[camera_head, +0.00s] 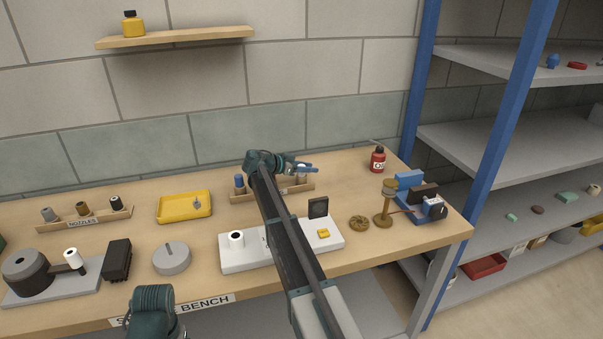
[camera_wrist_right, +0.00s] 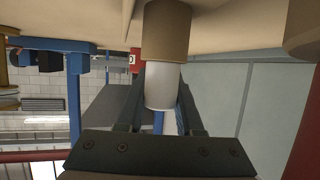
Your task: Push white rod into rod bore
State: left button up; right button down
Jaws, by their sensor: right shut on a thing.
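My right gripper (camera_head: 303,169) is at the wooden rack (camera_head: 262,195) at the back of the bench. It is shut on the white rod (camera_wrist_right: 160,86), which shows between the fingers in the wrist view. A tan cylinder (camera_wrist_right: 166,30) adjoins the rod's far end; I cannot tell whether it is part of the rod or a holder. In the head view the fingers mostly hide the rod. A white block (camera_head: 232,257) lies at the front, with a white ring-like piece (camera_head: 236,238) showing a dark hole. I cannot tell which opening is the rod bore. My left gripper is out of view.
A black upright plate (camera_head: 318,207) and yellow piece (camera_head: 323,233) are by the white block. My right arm crosses above the block.

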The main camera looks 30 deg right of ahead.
jog(key=shift+r, duration=0.1)
notch_tip(320, 180, up, 10)
jog(key=p, duration=1)
